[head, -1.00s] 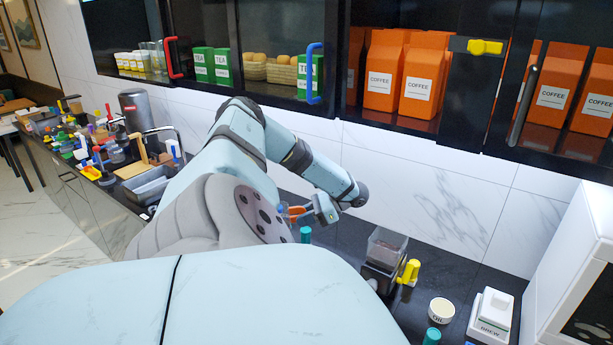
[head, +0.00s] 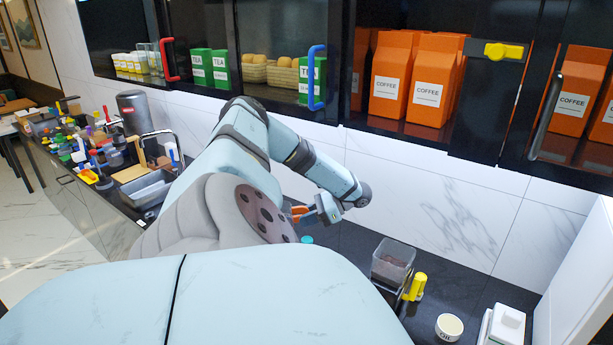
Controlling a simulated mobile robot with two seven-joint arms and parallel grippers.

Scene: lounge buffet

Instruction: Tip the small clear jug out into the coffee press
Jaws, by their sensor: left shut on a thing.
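My left gripper (head: 311,213) is above the dark counter near the marble wall, partly hidden by its own arm. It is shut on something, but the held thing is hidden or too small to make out. Orange shows at its fingers. I cannot pick out the small clear jug or the coffee press for certain; my arm hides much of the counter. A teal round top (head: 307,239) shows just below the gripper, its lower part hidden. My right gripper is not in view.
A small white cup (head: 449,327) and a white box (head: 503,325) are at the lower right. Orange coffee bags (head: 428,85) fill the cabinet above. Tools crowd the left counter.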

